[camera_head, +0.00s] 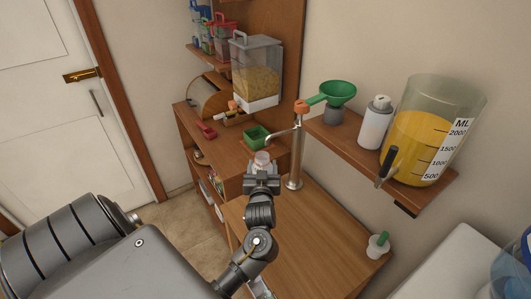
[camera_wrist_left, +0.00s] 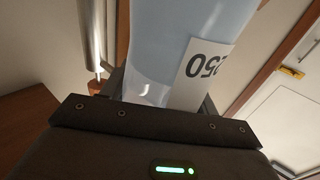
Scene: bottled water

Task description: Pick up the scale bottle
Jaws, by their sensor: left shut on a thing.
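The scale bottle (camera_wrist_left: 160,45) is clear and bluish, with a white label (camera_wrist_left: 205,70) reading 250 upside down in the left wrist view. My left gripper (camera_head: 262,173) is shut on it, with dark fingers on both sides of the bottle. In the head view only the bottle's small clear top (camera_head: 262,158) shows above the gripper; the rest is hidden behind it. The bottle's top is close to the spout of a metal tap (camera_head: 296,160); I cannot tell whether they touch. My right gripper is not in view.
A wooden counter (camera_head: 310,245) lies below, with a white bottle with a green top (camera_head: 378,245) at its right. A wall shelf (camera_head: 340,140) holds a green funnel (camera_head: 338,93), a white bottle (camera_head: 376,122) and a large yellow measuring jug (camera_head: 415,140). A green box (camera_head: 257,137) stands behind.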

